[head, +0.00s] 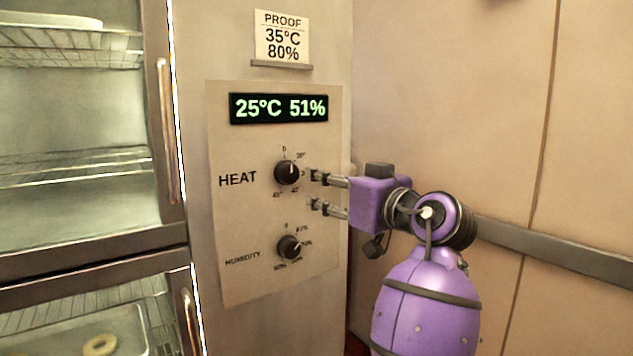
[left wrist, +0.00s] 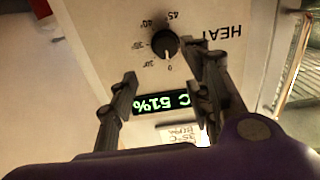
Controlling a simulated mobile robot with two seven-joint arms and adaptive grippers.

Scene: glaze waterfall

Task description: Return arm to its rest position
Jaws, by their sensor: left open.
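My left gripper (head: 318,190) is open and empty in front of the control panel (head: 235,270), just right of the black heat knob (head: 287,172). Its two fingers point left at the panel, one above the other, and look apart from the knob. In the left wrist view, the heat knob (left wrist: 165,43) shows beyond the open fingers (left wrist: 160,90), upside down. The humidity knob (head: 290,247) is lower on the panel. The display (head: 279,108) reads 25°C 51%. My purple left arm (head: 425,300) stands at the lower right. My right gripper is not in view.
A cabinet with glass doors, metal handles (head: 166,130) and wire racks (head: 75,165) stands at the left. A ring-shaped piece (head: 99,345) lies on a tray below. A card (head: 282,36) reads PROOF 35°C 80%. A wall with a grey rail (head: 560,255) is at the right.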

